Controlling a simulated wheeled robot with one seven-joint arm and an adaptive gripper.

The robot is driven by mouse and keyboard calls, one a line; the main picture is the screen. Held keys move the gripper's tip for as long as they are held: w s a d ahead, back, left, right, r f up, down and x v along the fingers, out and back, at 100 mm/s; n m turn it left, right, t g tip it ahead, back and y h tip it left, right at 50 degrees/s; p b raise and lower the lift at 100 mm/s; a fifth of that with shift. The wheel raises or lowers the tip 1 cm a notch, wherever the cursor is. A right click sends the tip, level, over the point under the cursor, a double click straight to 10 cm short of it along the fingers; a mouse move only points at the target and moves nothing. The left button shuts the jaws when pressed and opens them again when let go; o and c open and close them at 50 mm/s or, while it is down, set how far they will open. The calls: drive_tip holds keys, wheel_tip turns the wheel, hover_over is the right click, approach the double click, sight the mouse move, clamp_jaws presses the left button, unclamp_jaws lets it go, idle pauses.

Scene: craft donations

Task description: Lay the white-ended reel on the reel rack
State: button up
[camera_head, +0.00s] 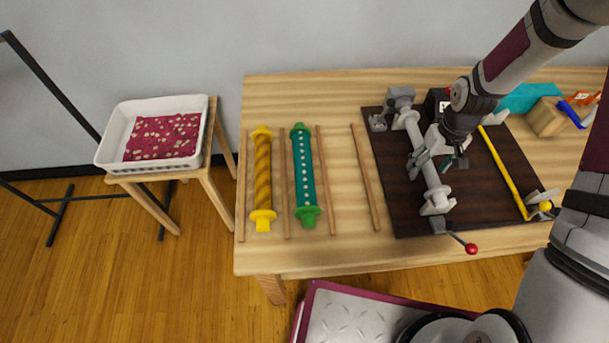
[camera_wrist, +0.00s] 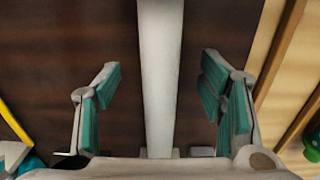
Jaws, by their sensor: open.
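The white-ended reel (camera_head: 428,169) is a pale bar with white ends, held lengthwise between grey stands on a dark brown board. My gripper (camera_head: 438,160) is at the middle of it. In the wrist view my gripper (camera_wrist: 162,98) is open, its teal-padded fingers on either side of the reel (camera_wrist: 160,60), with a gap on each side. I cannot tell how deep the fingers reach. The reel rack is a row of thin wooden strips (camera_head: 365,180) on the table. A yellow reel (camera_head: 262,175) and a green-ended teal reel (camera_head: 304,175) lie between strips; the right-hand space is empty.
The dark board (camera_head: 400,215) carries a red-knobbed lever (camera_head: 470,248) at its front and a yellow bar (camera_head: 505,170) on the right. A wooden block (camera_head: 546,117) and small items stand at the back right. A white tray (camera_head: 112,148) with red cloth stands on a side stool.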

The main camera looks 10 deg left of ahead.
clamp_jaws()
drive_tip(key=shift+r+p, duration=1.4)
drive_tip(key=shift+r, duration=2.65)
